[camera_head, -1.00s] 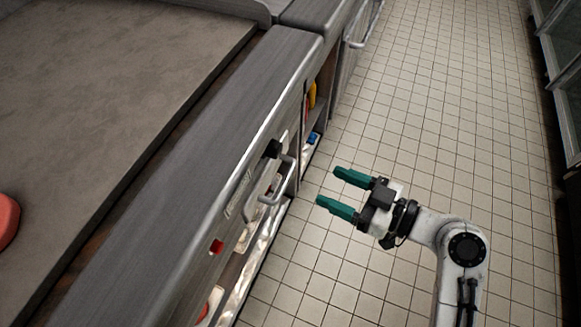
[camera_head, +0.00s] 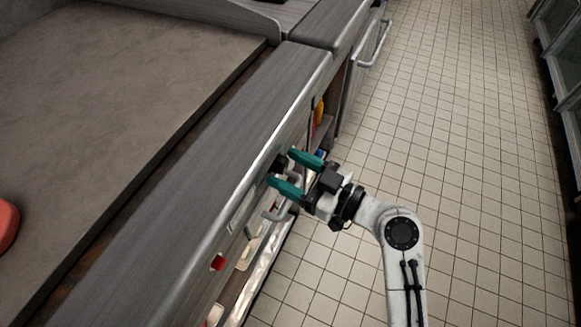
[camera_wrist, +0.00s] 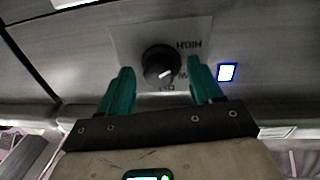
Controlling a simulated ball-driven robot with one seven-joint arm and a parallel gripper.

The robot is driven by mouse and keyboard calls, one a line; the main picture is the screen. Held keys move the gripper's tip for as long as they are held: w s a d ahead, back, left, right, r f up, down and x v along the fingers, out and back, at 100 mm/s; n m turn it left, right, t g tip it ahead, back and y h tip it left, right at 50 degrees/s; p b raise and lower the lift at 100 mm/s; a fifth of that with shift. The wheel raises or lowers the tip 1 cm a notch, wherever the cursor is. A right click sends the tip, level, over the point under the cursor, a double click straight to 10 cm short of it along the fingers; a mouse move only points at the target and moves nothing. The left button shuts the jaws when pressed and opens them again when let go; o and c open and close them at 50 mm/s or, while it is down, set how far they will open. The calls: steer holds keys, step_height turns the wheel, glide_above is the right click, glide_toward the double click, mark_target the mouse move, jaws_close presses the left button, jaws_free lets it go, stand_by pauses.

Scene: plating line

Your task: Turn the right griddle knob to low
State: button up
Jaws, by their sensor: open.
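The black griddle knob (camera_wrist: 160,66) sits on a label plate on the griddle's front panel in the wrist view. The plate reads HIGH at the upper right, with smaller, partly hidden lettering below. A light pointer mark on the knob points to the lower right. In the head view the knob (camera_head: 279,164) is partly hidden by my gripper (camera_head: 282,169). In the wrist view my gripper (camera_wrist: 160,80) is open, its teal fingers on either side of the knob's lower part. I cannot tell whether they touch it.
A lit blue-white square (camera_wrist: 227,72) is right of the plate. The flat griddle plate (camera_head: 130,110) lies left. Tiled floor (camera_head: 450,130) is clear at right.

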steer(key=shift+a, duration=0.15)
steer(key=c, duration=1.1)
